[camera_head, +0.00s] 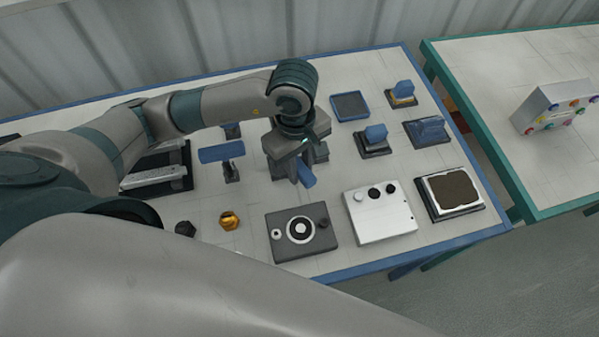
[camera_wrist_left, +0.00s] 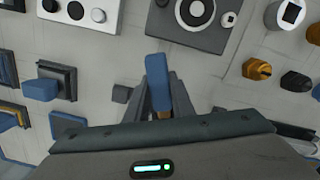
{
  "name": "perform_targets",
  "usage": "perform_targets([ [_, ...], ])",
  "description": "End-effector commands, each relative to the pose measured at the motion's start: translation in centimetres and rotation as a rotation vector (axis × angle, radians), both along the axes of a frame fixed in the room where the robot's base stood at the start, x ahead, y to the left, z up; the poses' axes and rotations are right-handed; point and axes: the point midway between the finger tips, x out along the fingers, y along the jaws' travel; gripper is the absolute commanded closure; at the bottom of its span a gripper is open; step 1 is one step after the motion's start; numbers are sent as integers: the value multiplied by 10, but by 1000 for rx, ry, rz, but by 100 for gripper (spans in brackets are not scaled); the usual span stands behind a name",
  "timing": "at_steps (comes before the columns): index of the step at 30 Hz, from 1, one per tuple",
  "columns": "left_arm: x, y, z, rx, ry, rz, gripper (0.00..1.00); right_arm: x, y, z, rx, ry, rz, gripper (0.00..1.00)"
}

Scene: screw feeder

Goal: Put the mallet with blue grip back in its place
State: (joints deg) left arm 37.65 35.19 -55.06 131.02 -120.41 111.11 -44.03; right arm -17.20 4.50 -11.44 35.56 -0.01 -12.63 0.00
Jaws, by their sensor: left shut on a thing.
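My left gripper (camera_head: 297,165) is shut on the mallet with blue grip (camera_head: 307,175), over the middle of the blue-edged table. In the left wrist view, the blue grip (camera_wrist_left: 158,80) stands up between the two fingers (camera_wrist_left: 162,106), and a small brownish part shows at its lower end. The rest of the mallet is hidden behind the gripper. A dark block-like thing (camera_head: 320,153) lies under and beside the gripper; I cannot tell whether the mallet touches it. My right gripper is not in view.
A blue bar on a dark stand (camera_head: 222,152) is left of the gripper. A dark dial box (camera_head: 302,231) and a white knob box (camera_head: 380,213) stand in front. Several blue-topped items and a blue tray (camera_head: 350,106) are at right. A brass part (camera_head: 229,221) lies front left.

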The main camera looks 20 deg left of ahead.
Motion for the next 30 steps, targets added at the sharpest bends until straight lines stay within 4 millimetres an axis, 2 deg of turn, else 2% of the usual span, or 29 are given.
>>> perform_targets([
  [11, 0, 1, -2, 0, 1, 1, 100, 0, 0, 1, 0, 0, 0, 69],
  [22, -1, 1, -36, -1, 3, 3, 100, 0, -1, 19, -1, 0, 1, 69],
  [30, 0, 0, -41, -1, 1, 0, 100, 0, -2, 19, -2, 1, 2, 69],
])
